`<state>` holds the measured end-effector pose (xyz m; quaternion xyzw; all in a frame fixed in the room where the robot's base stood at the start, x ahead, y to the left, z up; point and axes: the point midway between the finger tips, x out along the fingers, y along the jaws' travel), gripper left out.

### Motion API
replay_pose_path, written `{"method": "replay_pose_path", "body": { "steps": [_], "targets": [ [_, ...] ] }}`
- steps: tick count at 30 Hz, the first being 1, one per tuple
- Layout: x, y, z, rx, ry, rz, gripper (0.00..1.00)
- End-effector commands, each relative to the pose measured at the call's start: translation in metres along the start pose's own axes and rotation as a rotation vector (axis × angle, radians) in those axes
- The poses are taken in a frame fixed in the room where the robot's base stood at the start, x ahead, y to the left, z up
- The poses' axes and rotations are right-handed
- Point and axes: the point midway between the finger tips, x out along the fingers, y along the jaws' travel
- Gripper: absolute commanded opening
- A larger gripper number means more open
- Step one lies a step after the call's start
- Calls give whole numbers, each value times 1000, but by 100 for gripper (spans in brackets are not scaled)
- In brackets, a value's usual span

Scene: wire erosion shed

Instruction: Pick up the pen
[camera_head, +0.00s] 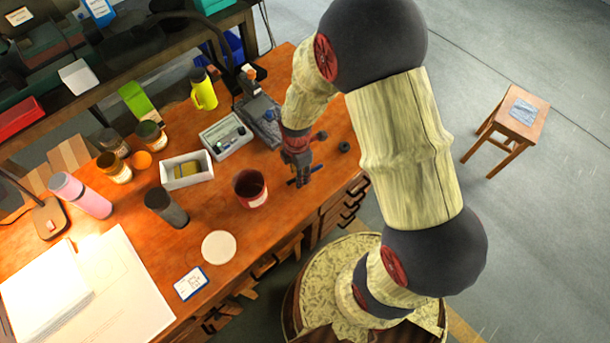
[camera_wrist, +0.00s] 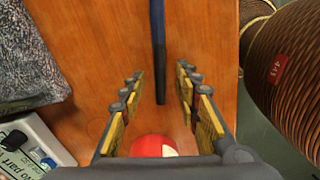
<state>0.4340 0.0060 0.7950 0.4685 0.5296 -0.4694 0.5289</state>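The pen (camera_wrist: 158,50) lies on the wooden desk, blue toward the far end and dark at the near end. In the wrist view its near end lies between the lines of my two fingers, with bare desk on both sides of it. My gripper (camera_wrist: 160,85) is open, its yellow-padded fingers apart and not touching the pen. In the head view my gripper (camera_head: 297,176) points down over the desk near its right edge, and partly covers the blue pen (camera_head: 313,170).
A dark red cup (camera_head: 250,188) stands just left of my gripper. A grey tray (camera_head: 227,135) and a white box (camera_head: 187,170) are further left and back. A small dark ring (camera_head: 343,147) lies near the desk edge. A round pale coaster (camera_head: 219,247) lies in front.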

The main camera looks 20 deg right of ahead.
Motion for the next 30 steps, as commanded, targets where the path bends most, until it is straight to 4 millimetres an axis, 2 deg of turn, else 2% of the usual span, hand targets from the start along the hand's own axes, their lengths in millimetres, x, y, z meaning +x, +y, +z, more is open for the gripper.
{"method": "replay_pose_path", "body": {
  "steps": [7,24,30],
  "targets": [
    [3,0,0,0,0,1,32],
    [2,0,0,1,0,1,0],
    [2,0,0,1,0,1,0]
  ]
}}
